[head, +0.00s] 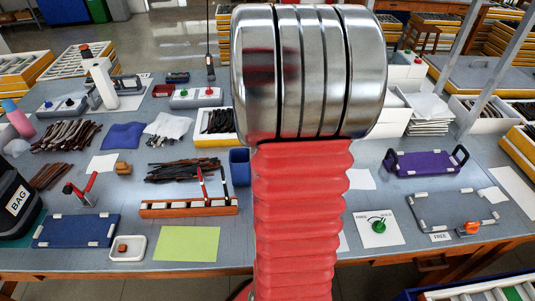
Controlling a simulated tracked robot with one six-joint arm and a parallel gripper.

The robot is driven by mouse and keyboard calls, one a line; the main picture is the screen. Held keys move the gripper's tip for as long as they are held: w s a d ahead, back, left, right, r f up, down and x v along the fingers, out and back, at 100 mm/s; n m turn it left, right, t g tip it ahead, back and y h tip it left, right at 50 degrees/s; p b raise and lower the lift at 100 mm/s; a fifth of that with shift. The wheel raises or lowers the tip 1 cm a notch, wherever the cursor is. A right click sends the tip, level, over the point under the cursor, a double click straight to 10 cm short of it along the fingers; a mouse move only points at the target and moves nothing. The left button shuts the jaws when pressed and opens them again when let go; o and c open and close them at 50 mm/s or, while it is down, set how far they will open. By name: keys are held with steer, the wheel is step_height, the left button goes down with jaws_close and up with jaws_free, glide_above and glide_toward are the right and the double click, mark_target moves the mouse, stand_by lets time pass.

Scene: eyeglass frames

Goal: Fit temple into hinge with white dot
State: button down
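Piles of thin dark brown and black strips, which look like eyeglass temples, lie on the grey table: one at the middle (185,171), one at the left (66,135), and a smaller one below that (48,177). More dark strips stand in a white box (218,121). I cannot make out a hinge with a white dot. A purple holder with black end loops (427,163) sits at the right. My red ribbed arm with its metal drum fills the centre and hides the table behind it. My gripper is not in view.
The table (205,265) carries a blue pad (75,231), a green sheet (188,244), a wooden rack (188,208) with upright tools, and a white dish (128,248). At the right are a green-knobbed card (380,228) and a grey frame (452,211).

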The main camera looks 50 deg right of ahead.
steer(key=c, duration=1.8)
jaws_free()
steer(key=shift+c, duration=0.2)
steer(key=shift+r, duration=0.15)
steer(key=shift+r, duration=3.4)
